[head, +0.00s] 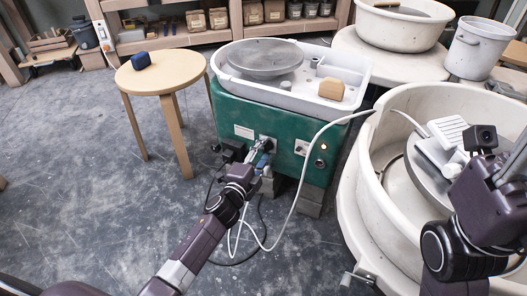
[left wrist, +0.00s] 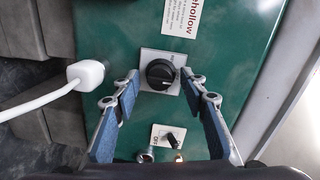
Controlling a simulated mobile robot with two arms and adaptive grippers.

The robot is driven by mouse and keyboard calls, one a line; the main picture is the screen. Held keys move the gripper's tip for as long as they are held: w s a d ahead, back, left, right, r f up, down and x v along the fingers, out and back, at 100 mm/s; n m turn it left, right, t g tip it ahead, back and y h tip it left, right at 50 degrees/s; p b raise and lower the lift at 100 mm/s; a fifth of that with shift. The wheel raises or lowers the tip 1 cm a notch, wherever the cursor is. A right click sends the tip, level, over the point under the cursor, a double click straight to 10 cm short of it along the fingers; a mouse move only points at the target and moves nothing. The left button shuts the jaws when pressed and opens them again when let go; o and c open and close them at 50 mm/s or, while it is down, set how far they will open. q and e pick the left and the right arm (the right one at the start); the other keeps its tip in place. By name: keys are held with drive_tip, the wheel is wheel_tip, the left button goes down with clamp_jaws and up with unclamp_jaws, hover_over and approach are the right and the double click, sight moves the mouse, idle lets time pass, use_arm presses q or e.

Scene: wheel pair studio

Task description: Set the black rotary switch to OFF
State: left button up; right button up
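The black rotary switch (left wrist: 160,74) sits on a pale square plate on the green wheel housing (head: 230,112). Its knob faces the left wrist camera; I cannot read its setting for sure. My left gripper (left wrist: 160,79) is open, with one fingertip on each side of the knob. The fingers look apart from it in the left wrist view. In the head view the left gripper (head: 264,147) is at the housing's front and hides much of the switch. My right arm is at the right; its fingers are not clear.
A small toggle (left wrist: 170,138) with a labelled plate sits beside the switch. A white cable plug (left wrist: 86,75) is close to one finger, and its white cable (head: 297,190) loops before the housing. A wooden stool (head: 165,70) and a large cream basin (head: 365,225) flank the wheel.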

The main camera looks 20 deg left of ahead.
use_arm(q)
drive_tip(key=s+a, duration=0.1)
drive_tip(key=s, duration=1.1)
drive_tip(key=shift+a+r, duration=0.2)
drive_tip(key=shift+r, duration=0.2)
idle(0.3)
